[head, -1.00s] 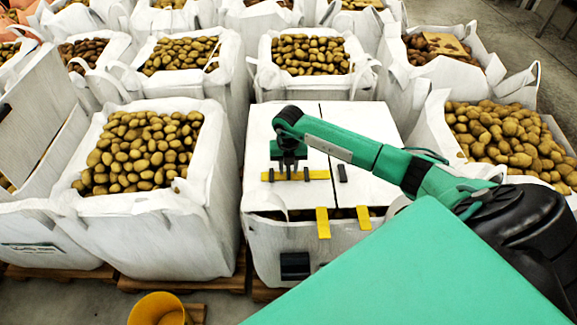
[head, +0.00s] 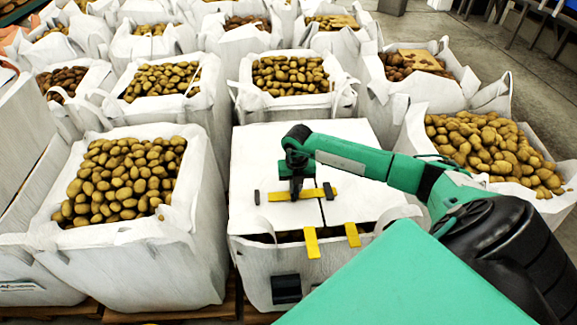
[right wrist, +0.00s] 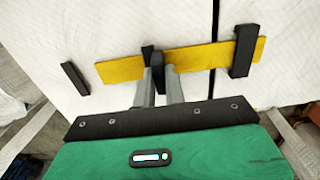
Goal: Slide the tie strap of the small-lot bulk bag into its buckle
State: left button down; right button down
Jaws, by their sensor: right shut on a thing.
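The small-lot bulk bag (head: 375,165) is white, with its two top flaps closed and a dark seam between them. The yellow tie strap (head: 311,195) lies across the seam; it also shows in the right wrist view (right wrist: 190,59). My right gripper (head: 297,194) is shut on the strap left of the seam; its fingers show in the wrist view (right wrist: 157,70). The black buckle (right wrist: 243,50) lies right of the seam, with the strap passing under it and its end showing beyond. A black bar (right wrist: 75,78) on the left flap stands apart from the strap. My left gripper is out of view.
Two more yellow straps (head: 311,243) (head: 352,235) hang over the bag's front edge, above a black plate (head: 286,289). Open bags full of potatoes stand close on the left (head: 127,180), behind (head: 291,75) and on the right (head: 490,150).

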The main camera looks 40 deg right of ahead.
jog(key=shift+d, duration=0.15)
jog(key=c, duration=1.4)
grip_release()
jog(key=shift+s+d, duration=0.1)
jog(key=shift+c, duration=0.2)
jog(key=shift+r, duration=0.1)
jog(key=shift+r, duration=0.4)
notch_tip(320, 180, up, 13)
jog(key=b, duration=0.3)
